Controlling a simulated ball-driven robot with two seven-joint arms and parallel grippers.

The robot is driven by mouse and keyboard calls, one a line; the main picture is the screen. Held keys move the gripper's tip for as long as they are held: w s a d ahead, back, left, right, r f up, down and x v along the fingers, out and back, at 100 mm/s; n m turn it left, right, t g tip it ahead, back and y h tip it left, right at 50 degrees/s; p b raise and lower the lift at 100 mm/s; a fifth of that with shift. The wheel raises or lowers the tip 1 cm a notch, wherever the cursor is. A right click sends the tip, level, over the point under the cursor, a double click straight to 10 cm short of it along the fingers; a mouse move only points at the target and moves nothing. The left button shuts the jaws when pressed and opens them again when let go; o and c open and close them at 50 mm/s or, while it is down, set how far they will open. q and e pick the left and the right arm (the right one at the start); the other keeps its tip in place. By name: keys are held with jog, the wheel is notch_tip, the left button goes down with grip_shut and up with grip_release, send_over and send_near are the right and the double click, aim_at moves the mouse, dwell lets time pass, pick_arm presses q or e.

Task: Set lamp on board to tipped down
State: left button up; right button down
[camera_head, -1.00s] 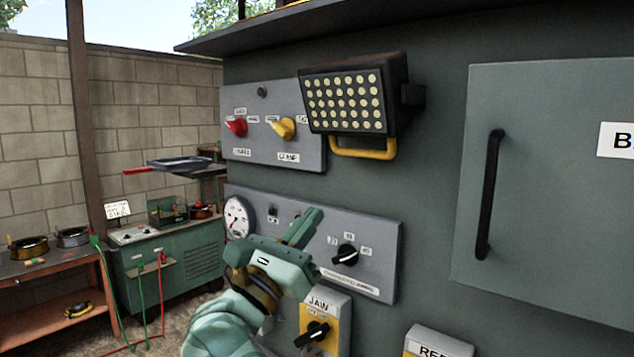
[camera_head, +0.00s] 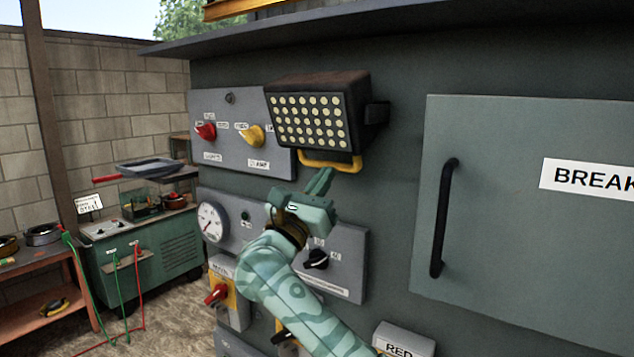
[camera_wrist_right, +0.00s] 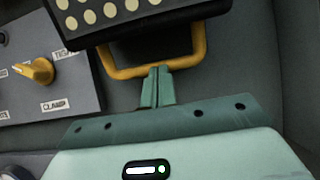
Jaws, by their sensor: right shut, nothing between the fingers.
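The lamp (camera_head: 312,120) is a dark box with rows of pale round LEDs, mounted on the upper machine panel. A yellow handle (camera_head: 333,166) hangs under it; the handle also shows in the right wrist view (camera_wrist_right: 153,70). The lamp's face is turned outward, toward the lower left. My right gripper (camera_head: 321,178) is just below the handle, fingers pointing up. In the right wrist view its fingertips (camera_wrist_right: 158,73) are together, with nothing between them, and overlap the handle's lower bar; I cannot tell whether they touch it. My left gripper is not in view.
A grey panel with a red knob (camera_head: 205,131) and a yellow knob (camera_head: 251,135) sits left of the lamp. A gauge (camera_head: 211,222) and a black knob (camera_head: 316,259) are below. A cabinet door with a black handle (camera_head: 444,218) is at right.

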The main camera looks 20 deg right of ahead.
jog(key=w+d+h+b, duration=0.1)
jog(key=b, duration=0.2)
jog(key=w+d+r+t+h+b, duration=0.1)
jog(key=d+b, duration=0.1)
jog(key=b, duration=0.1)
jog(key=shift+w+t+b, duration=0.15)
jog(key=shift+t+b, duration=0.15)
jog(key=shift+f, duration=0.1)
